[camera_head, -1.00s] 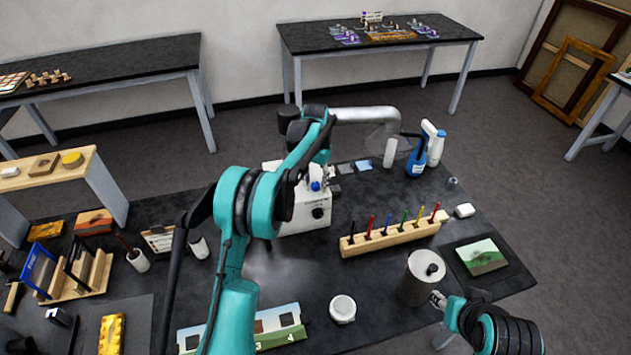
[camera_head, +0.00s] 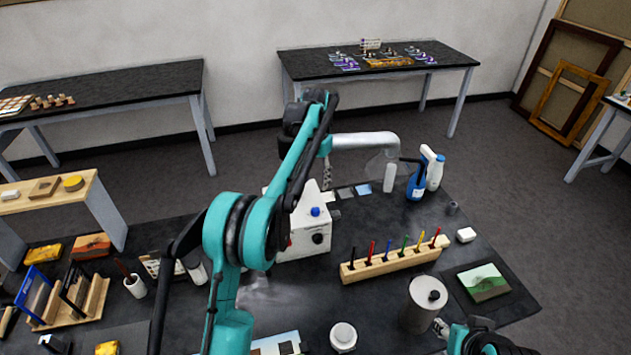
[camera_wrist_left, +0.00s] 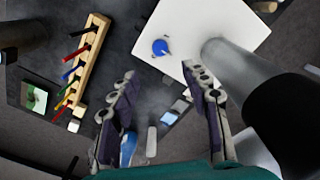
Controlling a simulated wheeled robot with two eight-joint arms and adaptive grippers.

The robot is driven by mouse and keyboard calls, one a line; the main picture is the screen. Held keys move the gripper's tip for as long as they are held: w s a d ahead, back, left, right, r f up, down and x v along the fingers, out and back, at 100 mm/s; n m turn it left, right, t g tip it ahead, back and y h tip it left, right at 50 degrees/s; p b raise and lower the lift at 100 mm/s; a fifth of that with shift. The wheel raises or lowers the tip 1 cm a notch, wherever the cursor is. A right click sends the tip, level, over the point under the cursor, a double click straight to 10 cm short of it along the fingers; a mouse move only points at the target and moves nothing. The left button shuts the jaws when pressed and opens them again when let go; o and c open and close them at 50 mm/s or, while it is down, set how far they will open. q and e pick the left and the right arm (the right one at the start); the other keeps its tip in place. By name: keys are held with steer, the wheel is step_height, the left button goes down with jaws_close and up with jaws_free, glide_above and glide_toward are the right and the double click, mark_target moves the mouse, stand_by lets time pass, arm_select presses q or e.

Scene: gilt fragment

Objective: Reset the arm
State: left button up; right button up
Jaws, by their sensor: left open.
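My left arm stands in the middle of the head view, bent at the elbow, with its forearm pointing up and away. My left gripper (camera_head: 327,174) hangs past the forearm and shows only as a small part there. In the left wrist view its two fingers (camera_wrist_left: 160,72) are spread with nothing between them. Beyond them is the white machine (camera_wrist_left: 205,32) with a blue knob (camera_wrist_left: 161,47); the machine is partly behind my arm in the head view (camera_head: 310,235). My right gripper (camera_head: 440,327) is at the lower right beside a grey canister (camera_head: 420,312); its fingers are unclear.
A wooden rack (camera_head: 385,265) with several coloured tools stands right of the machine. A metal duct (camera_head: 365,141), a blue spray bottle (camera_head: 416,182) and a landscape picture (camera_head: 482,281) are nearby. Frame holders (camera_head: 70,318) stand at left. Air above the bench is mostly open.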

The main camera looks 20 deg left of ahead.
arm_select(q)
steer(key=s+d+n+t+b, duration=0.15)
steer(key=s+t+b, duration=0.45)
steer(key=s, duration=1.2)
steer(key=s+d+f+n+t+b, duration=0.1)
steer(key=s+f+b, duration=0.6)
steer(key=s+f, duration=0.7)
steer(key=s+d, duration=0.1)
steer(key=s, duration=0.2)
steer(key=shift+s, duration=0.35)
steer(key=shift+f, duration=0.1)
